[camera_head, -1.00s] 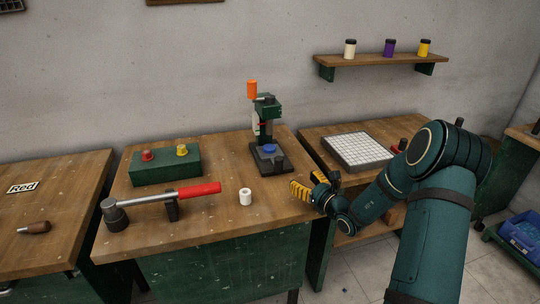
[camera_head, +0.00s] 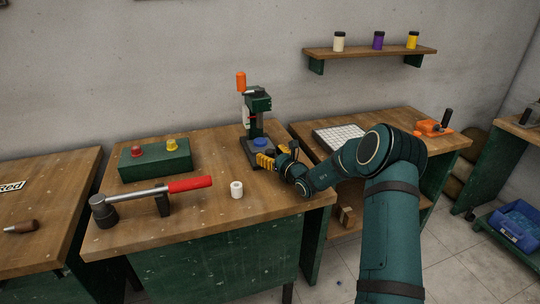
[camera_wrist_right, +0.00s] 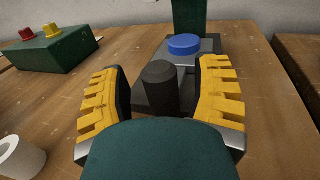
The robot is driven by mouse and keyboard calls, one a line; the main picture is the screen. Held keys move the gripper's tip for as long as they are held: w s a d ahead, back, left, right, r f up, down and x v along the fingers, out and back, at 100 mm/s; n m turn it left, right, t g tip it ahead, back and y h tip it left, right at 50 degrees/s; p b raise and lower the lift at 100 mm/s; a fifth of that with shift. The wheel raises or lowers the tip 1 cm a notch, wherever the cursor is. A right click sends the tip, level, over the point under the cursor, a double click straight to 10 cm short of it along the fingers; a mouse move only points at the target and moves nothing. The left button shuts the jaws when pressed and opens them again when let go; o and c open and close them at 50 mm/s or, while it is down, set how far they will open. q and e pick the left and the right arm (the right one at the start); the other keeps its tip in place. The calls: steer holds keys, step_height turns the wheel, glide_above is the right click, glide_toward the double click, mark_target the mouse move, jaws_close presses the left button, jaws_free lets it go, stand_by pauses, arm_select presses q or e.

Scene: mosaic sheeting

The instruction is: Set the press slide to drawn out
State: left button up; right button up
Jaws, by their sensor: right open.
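The press (camera_head: 257,103) is green with an orange-topped lever (camera_head: 241,82) and stands at the back right of the middle bench. At its foot is a dark slide plate bearing a blue disc (camera_head: 261,142), which also shows in the right wrist view (camera_wrist_right: 184,44). A black upright knob (camera_wrist_right: 160,88) stands at the slide's near end. My right gripper (camera_head: 268,160) is at the front of the press, with its yellow fingers open on either side of the knob; a gap shows at the left finger. In the head view the gripper hides the knob. My left gripper is out of view.
On the same bench are a green box (camera_head: 156,160) with red and yellow buttons, a red-handled lever tool (camera_head: 188,185) and a white cylinder (camera_head: 236,189). A white gridded tray (camera_head: 338,135) lies on the right bench. A gap separates the benches.

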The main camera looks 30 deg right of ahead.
steer(key=shift+w, duration=0.15)
jaws_close()
